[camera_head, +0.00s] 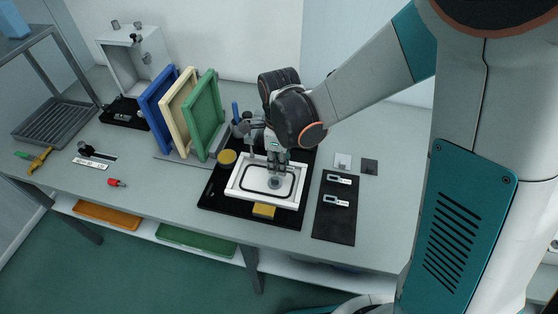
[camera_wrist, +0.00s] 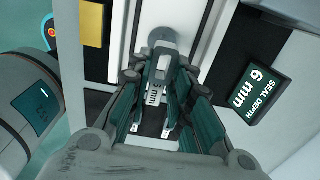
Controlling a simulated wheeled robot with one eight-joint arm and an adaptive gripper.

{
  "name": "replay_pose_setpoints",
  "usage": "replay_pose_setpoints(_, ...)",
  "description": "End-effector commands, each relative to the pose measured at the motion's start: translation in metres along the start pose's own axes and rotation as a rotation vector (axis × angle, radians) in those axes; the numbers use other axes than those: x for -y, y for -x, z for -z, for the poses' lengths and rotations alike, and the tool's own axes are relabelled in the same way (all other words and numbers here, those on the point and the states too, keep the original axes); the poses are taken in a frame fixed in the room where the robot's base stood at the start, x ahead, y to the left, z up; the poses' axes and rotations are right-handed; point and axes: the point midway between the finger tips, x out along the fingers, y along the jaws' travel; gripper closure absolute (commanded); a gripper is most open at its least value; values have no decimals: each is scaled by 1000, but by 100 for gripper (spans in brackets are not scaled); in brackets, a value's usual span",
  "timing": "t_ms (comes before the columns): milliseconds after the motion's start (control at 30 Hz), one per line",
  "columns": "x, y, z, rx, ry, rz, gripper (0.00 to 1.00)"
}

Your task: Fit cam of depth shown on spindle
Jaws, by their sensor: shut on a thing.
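My gripper (camera_head: 275,160) is over the white frame (camera_head: 240,187) on the black base. In the wrist view my gripper (camera_wrist: 158,72) is shut on a grey cam (camera_wrist: 157,66) with a label that looks like "3 mm"; the digit is not fully clear. A grey round piece (camera_wrist: 162,37), seemingly the spindle top, is at the cam's far end. I cannot tell whether the cam is seated on it or only close above. A dark sign (camera_wrist: 255,93) at the right reads "SEAL DEPTH 6 mm".
Two labelled pieces, one (camera_head: 338,179) behind the other (camera_head: 337,201), lie on a dark mat (camera_head: 333,228) to the right. A yellow block (camera_head: 263,211) is at the frame's front edge. Blue, cream and green panels (camera_head: 203,115) stand in a rack at the left.

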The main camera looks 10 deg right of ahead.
Motion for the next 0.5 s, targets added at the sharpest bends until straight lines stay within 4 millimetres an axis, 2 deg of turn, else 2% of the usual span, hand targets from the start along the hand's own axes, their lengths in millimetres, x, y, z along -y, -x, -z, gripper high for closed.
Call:
replay_pose_setpoints(33, 0, -8, 0, 0, 0, 0, 100)
replay_pose_setpoints(200, 0, -24, 0, 0, 0, 0, 100)
replay_pose_setpoints(500, 0, -38, 0, 0, 0, 0, 100)
